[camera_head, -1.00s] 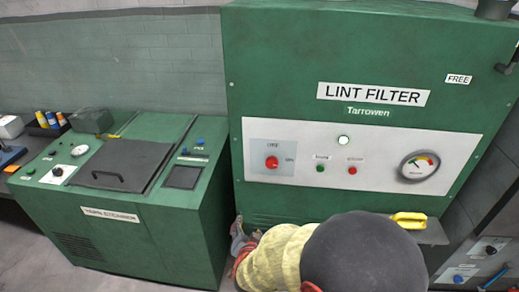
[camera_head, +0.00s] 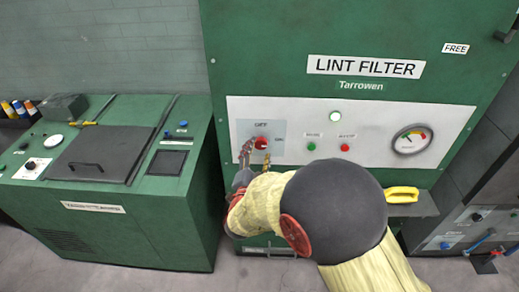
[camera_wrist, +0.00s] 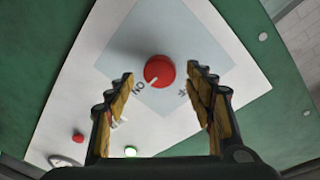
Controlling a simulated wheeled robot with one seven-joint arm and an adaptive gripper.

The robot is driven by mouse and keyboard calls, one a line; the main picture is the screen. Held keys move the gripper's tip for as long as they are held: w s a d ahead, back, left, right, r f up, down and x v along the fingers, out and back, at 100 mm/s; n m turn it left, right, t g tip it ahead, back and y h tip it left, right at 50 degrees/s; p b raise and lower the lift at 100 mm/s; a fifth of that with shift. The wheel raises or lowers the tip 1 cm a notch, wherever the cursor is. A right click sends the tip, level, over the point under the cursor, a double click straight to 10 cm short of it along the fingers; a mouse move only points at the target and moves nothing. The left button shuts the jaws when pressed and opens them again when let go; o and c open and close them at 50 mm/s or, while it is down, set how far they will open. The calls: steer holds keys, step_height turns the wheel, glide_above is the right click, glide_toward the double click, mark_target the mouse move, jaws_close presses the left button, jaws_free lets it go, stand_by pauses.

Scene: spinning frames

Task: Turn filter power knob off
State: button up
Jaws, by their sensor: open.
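The filter power knob is a round red knob (camera_head: 261,142) on a pale square plate of the LINT FILTER machine (camera_head: 365,67). In the wrist view the knob (camera_wrist: 159,71) shows a white pointer mark aimed toward the "ON" label (camera_wrist: 139,87). Another label lies near the right finger, partly hidden; in the head view a label reading "OFF" sits above the knob. My gripper (camera_head: 255,155) is open at the knob. In the wrist view its fingers (camera_wrist: 160,76) lie either side of the knob, with visible gaps; contact does not show.
Right of the knob are a green button (camera_head: 311,146), a red button (camera_head: 345,147) and a gauge (camera_head: 412,139). A lit round lamp (camera_head: 335,116) is above. A green machine with a dark lid (camera_head: 100,152) stands left.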

mark_target(261, 143)
steer(key=shift+w+d, duration=0.2)
steer(key=shift+w, duration=1)
steer(key=shift+c, duration=1)
steer(key=c, duration=1)
steer(key=shift+o, duration=0.2)
